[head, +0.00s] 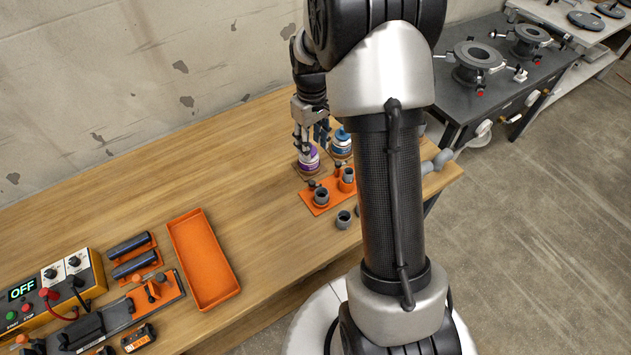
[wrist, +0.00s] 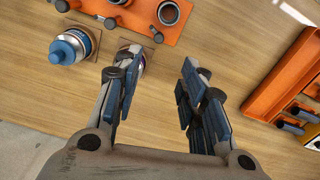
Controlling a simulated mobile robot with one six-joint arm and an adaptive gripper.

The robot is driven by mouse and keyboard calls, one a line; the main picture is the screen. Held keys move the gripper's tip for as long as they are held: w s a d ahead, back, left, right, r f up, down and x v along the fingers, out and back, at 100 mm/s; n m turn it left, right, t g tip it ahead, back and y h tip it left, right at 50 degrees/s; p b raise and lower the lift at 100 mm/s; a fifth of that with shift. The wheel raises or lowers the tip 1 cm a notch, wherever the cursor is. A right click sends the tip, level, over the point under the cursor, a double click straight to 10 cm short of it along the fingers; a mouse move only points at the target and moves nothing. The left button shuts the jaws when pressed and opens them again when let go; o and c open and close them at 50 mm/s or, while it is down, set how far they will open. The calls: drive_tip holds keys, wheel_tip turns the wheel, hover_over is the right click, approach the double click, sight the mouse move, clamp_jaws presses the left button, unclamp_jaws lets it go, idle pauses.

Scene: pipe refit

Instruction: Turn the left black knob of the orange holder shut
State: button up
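The orange holder (head: 317,208) is a flat plate on the wooden table, with grey cup-like fittings standing on it. It also shows at the top of the wrist view (wrist: 189,22), cut off by the frame edge, with small black knobs (wrist: 181,36) along its near edge. I cannot tell for sure which knob is the left one or how it is turned. My gripper (head: 313,148) is over the purple-labelled can beside the holder. In the wrist view the fingers (wrist: 153,80) are wide apart with nothing between them, short of the holder and not touching it.
The purple-labelled can (head: 308,159) and a blue-capped can (head: 342,143) stand beside the holder. A loose grey fitting (head: 344,219) lies near the table edge. An empty orange tray (head: 203,260) and a control box reading OFF (head: 50,291) are left. Bare table lies between.

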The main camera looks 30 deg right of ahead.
sight(312, 182)
drive_tip(key=f+b, duration=0.1)
drive_tip(key=f, duration=0.4)
drive_tip(key=f+b, duration=0.2)
drive_tip(key=f, duration=0.4)
drive_tip(key=f+b, duration=0.1)
drive_tip(key=f, duration=0.4)
drive_tip(key=shift+w+f+b, duration=0.25)
drive_tip(key=shift+f+b, duration=0.15)
drive_tip(key=shift+c, duration=0.2)
clamp_jaws()
